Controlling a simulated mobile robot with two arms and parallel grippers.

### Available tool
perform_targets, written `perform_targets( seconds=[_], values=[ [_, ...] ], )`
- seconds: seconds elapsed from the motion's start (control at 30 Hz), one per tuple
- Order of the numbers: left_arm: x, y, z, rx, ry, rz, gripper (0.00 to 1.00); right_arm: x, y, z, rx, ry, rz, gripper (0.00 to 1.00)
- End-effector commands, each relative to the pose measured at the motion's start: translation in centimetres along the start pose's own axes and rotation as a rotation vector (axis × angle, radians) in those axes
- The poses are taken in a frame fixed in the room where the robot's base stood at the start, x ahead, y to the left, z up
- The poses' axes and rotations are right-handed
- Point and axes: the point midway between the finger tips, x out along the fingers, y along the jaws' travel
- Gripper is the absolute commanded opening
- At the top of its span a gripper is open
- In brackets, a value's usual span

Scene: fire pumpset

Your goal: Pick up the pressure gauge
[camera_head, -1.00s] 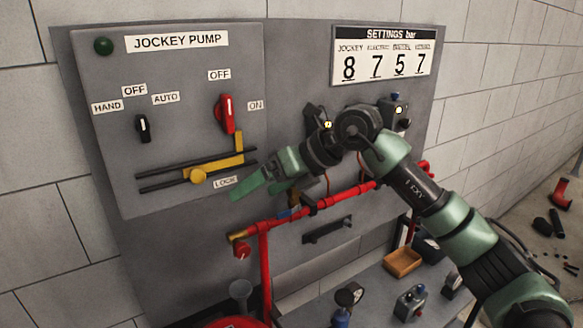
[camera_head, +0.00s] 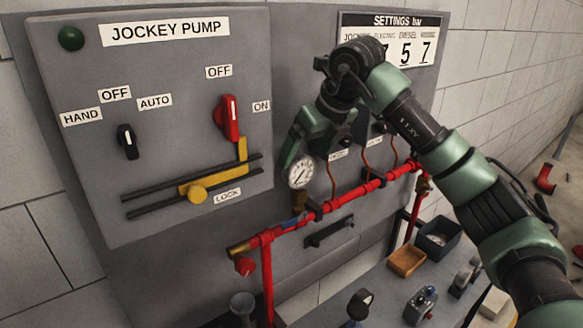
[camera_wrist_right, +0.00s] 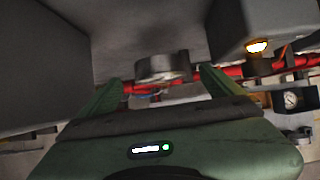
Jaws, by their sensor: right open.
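The pressure gauge (camera_head: 301,171) has a round white dial and stands upright on a brass fitting above the red pipe (camera_head: 340,196). My right gripper (camera_head: 304,150) is open and comes down from above, with its green fingers close around the top of the gauge. In the right wrist view, the gauge (camera_wrist_right: 163,68) shows as a grey round body between the two open fingers (camera_wrist_right: 158,88). Whether a finger touches it I cannot tell. My left gripper is not in view.
The jockey pump panel (camera_head: 75,120) with its red switch (camera_head: 228,119) stands to the left of the gripper.

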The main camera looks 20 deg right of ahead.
Motion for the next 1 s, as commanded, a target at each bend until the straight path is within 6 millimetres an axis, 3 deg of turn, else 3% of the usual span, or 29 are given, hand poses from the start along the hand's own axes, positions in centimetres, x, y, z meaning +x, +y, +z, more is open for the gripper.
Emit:
perform_targets(
  seconds=[0.33,0.5,0.77,0.87,1.0],
  values=[
    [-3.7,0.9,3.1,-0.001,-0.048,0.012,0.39,4.0,0.2,0.7,-0.001,0.004,0.005,0.95],
    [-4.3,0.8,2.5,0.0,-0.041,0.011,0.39,6.2,0.1,0.6,-0.001,0.002,0.003,0.95],
    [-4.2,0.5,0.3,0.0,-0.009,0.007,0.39,6.8,0.1,0.5,-0.002,-0.001,0.002,0.95],
    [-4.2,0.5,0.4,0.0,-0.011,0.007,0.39,6.8,0.1,0.5,-0.002,-0.001,0.002,0.72],
    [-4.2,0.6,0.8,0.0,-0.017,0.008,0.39,6.7,0.1,0.5,-0.002,-0.001,0.002,0.33]
  ],
)
